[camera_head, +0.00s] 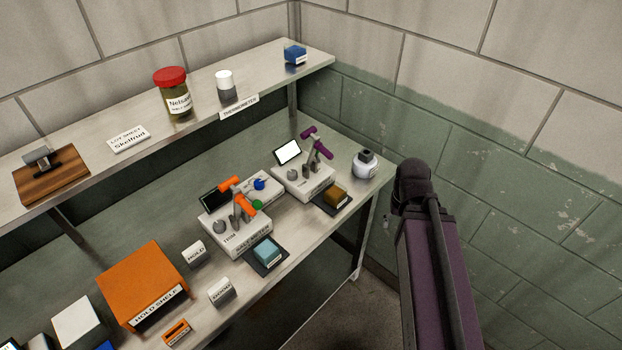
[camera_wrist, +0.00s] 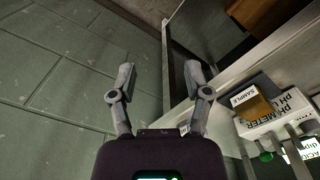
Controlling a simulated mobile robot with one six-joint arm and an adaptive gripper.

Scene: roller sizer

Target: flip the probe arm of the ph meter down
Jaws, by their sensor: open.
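The pH meter (camera_head: 303,184) is a white box on the lower shelf, with a lit screen behind it. Its purple probe arm (camera_head: 322,149) stands raised and tilted above the box. In the wrist view the pH meter (camera_wrist: 283,118) shows its label at the right edge, with an amber sample block (camera_wrist: 255,106) beside it. The purple probe arm is not clear in that view. My gripper (camera_wrist: 160,74) is open and empty, its fingers apart over the wall and shelf-edge side, left of the meter in the wrist view. It does not show clearly in the head view.
A similar meter with an orange arm (camera_head: 243,193) stands left of the pH meter. The upper shelf (camera_head: 190,132) runs behind and above. The block wall (camera_head: 520,180) bounds the right side. An orange hold shelf (camera_head: 144,284) stands at lower left.

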